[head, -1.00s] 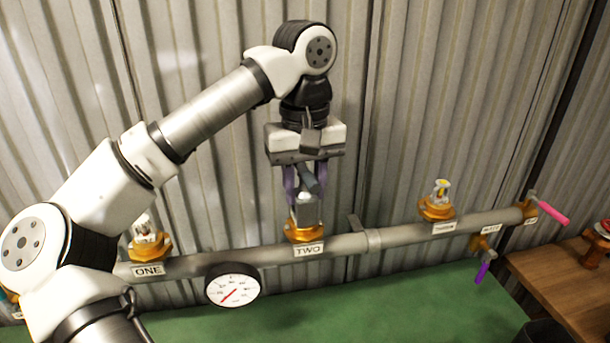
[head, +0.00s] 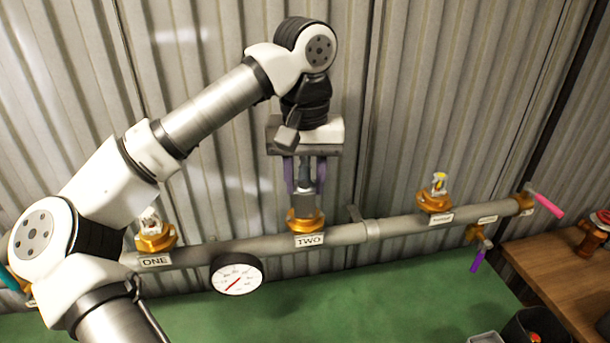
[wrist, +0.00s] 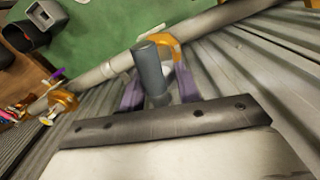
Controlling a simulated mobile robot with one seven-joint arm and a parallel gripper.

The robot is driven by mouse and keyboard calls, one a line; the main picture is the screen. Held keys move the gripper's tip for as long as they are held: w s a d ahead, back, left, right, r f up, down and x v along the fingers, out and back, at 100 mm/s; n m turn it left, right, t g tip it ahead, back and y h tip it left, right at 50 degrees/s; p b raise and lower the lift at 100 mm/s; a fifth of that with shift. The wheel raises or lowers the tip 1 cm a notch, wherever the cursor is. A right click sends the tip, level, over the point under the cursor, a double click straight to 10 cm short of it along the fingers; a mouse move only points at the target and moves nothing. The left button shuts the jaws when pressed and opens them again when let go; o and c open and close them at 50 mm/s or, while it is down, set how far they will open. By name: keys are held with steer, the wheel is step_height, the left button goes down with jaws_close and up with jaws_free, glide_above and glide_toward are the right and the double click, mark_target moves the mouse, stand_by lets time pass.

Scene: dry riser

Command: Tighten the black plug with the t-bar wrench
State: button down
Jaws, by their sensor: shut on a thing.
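The t-bar wrench (head: 306,182) is a dull grey tool standing roughly upright over the brass fitting (head: 305,222) labelled TWO. My gripper (head: 305,188) points down with its purple fingers shut on the wrench. In the wrist view the grey wrench (wrist: 150,72) sits between the purple fingers, with the fitting's orange-brass rim (wrist: 166,42) behind it. The wrench's lower end meets the top of the fitting in the head view. I cannot see the black plug; the wrench and fingers cover the fitting's mouth.
A grey pipe (head: 400,228) runs along the corrugated wall, with fittings ONE (head: 155,238) and another on the right (head: 435,200). A gauge (head: 237,274) hangs below it. Pink (head: 545,205) and purple (head: 477,260) handles are at the right end. A wooden table (head: 570,275) stands right.

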mark_target(305, 161)
steer(key=shift+n, duration=0.3)
steer(key=shift+r, duration=0.15)
steer(key=shift+r+p, duration=0.5)
steer(key=shift+r, duration=2.1)
steer(key=shift+r, duration=0.1)
steer(key=shift+r, duration=1.9)
